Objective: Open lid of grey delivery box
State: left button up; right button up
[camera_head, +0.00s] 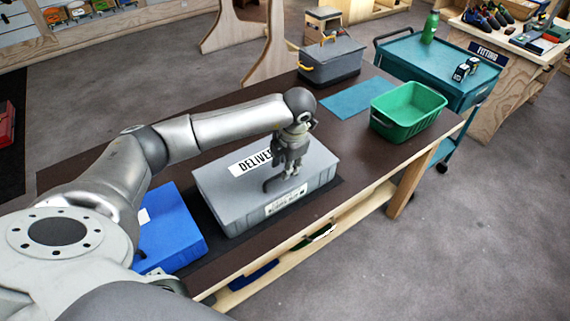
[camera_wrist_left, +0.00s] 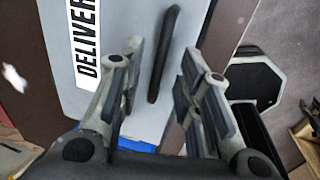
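The grey delivery box (camera_head: 222,191) stands shut on the dark table, with a white "DELIVER…" label on its lid; the lid also shows in the left wrist view (camera_wrist_left: 130,22). A dark bar handle (camera_wrist_left: 165,52) sits on the lid. My left gripper (camera_head: 290,170) is above the lid near its right front part, pointing down. In the left wrist view its two fingers (camera_wrist_left: 162,58) are apart, with the handle between them in the picture. I see no clear contact with the handle. My right gripper is in neither view.
A blue box (camera_head: 170,230) stands close at the left of the grey box. Behind are a grey crate with yellow handles (camera_head: 331,60), a teal mat (camera_head: 352,100) and a green bin (camera_head: 408,112). Table surface between the box and the bin is clear.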

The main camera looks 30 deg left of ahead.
pick_arm(q)
jog(key=shift+w+a+f, duration=0.1)
jog(key=shift+a+f, duration=0.05)
jog(key=shift+f, duration=0.9)
grip_shut()
